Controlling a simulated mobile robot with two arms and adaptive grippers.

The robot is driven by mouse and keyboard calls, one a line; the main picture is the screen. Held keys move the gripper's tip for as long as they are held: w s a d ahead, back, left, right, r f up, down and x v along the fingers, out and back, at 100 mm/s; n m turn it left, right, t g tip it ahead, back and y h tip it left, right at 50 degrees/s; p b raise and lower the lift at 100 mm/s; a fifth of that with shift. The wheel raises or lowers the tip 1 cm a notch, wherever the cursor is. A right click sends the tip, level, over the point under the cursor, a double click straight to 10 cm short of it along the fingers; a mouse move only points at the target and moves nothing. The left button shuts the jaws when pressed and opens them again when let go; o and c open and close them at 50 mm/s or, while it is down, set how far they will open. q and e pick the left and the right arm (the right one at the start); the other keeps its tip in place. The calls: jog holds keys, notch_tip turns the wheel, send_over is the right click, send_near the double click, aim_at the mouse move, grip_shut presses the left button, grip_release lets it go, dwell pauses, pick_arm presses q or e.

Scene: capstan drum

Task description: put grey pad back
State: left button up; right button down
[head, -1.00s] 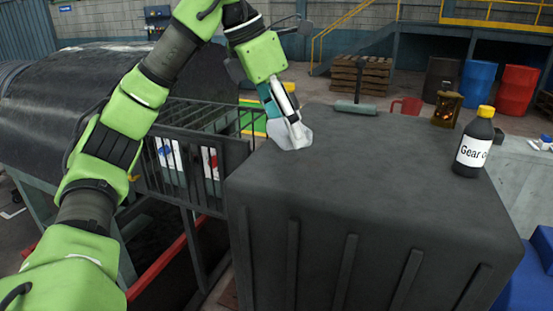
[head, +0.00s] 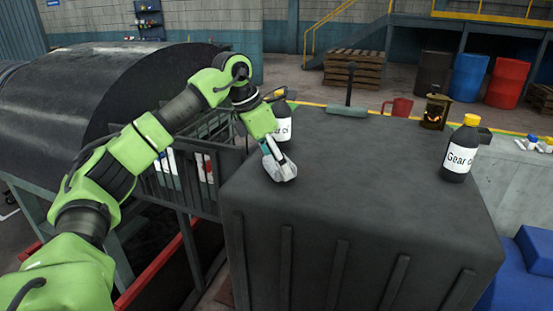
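The grey pad (head: 284,173) is a small, light grey, soft-looking piece at the fingertips of my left gripper (head: 275,156). The gripper appears shut on it, pointing down over the near left part of the dark box top (head: 370,170). The pad is at or just above that surface; I cannot tell whether it touches. The fingers hide part of the pad. My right gripper is not in view.
A gear oil bottle (head: 282,128) stands just behind my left gripper, partly hidden. Another (head: 461,150) stands at the right. The middle of the top is clear.

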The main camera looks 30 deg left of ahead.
pick_arm(q)
jog(key=shift+f, duration=0.2)
jog(key=o, duration=1.1)
jog(key=shift+r, duration=0.1)
jog(key=shift+r, duration=0.25)
jog(key=shift+s+a+r, duration=0.1)
jog(key=shift+r, duration=0.2)
jog(key=b+v, duration=0.1)
jog(key=v, duration=1)
jog(key=shift+b, duration=0.4)
